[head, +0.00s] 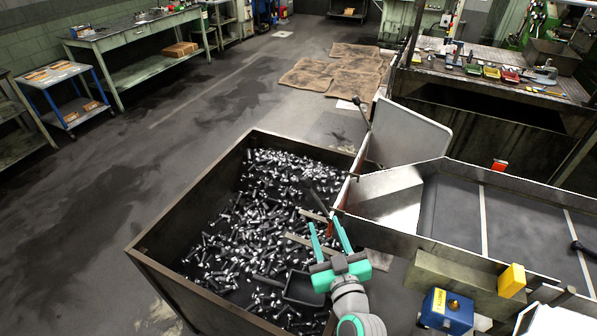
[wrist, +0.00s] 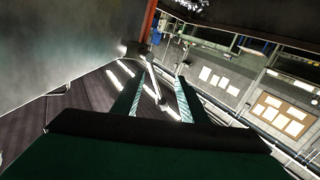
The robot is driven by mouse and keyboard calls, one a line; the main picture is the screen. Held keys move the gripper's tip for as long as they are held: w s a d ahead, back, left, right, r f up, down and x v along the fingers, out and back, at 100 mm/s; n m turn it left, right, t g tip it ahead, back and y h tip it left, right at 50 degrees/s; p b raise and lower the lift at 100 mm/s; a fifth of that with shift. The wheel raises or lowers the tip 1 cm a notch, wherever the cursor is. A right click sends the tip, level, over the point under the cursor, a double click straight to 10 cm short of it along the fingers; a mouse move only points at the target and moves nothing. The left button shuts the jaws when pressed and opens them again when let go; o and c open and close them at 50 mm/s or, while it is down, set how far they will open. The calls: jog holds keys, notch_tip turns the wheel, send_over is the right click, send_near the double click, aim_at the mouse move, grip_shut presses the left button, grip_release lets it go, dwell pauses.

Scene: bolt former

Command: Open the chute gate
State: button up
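The chute (head: 385,197) is a bare metal trough at the conveyor's end, beside the bolt bin. A dark lever (head: 313,190) juts over the bin near the chute's mouth, with a small red-orange part (head: 330,229) close by. I cannot tell for sure which piece is the gate. My gripper (head: 325,221), with teal fingers, is open at the chute mouth, just below the lever in the head view. In the wrist view, a dark knob with a thin rod (wrist: 137,51) shows just beyond the spread fingers (wrist: 157,88). I see no grip on anything.
The bin (head: 165,262) holds many bolts and a dark scoop-like tray (head: 303,288). A pale upright panel (head: 410,135) and a black-knobbed lever (head: 360,108) stand behind the chute. A blue box (head: 446,311) and a yellow block (head: 512,280) sit right of my arm.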

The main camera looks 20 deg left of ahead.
aim_at(307, 185)
jog(key=a+r+n+y, duration=0.1)
jog(key=r, duration=0.1)
jog(key=w+a+r+n+g+y, duration=0.1)
jog(key=r+n, duration=0.1)
jog(key=r, duration=0.1)
jog(key=w+a+r+n+g+y, duration=0.1)
jog(key=r+n, duration=0.1)
jog(key=r, duration=0.1)
jog(key=shift+a+r, duration=0.1)
jog(key=shift+a, duration=0.1)
jog(key=shift+w+a+r, duration=0.1)
jog(key=shift+a, duration=0.1)
jog(key=x, duration=1)
jog(key=shift+a, duration=0.2)
jog(key=shift+w, duration=0.1)
jog(key=shift+r, duration=0.1)
jog(key=c, duration=1)
jog(key=shift+a+y, duration=0.1)
jog(key=shift+y, duration=0.2)
grip_shut()
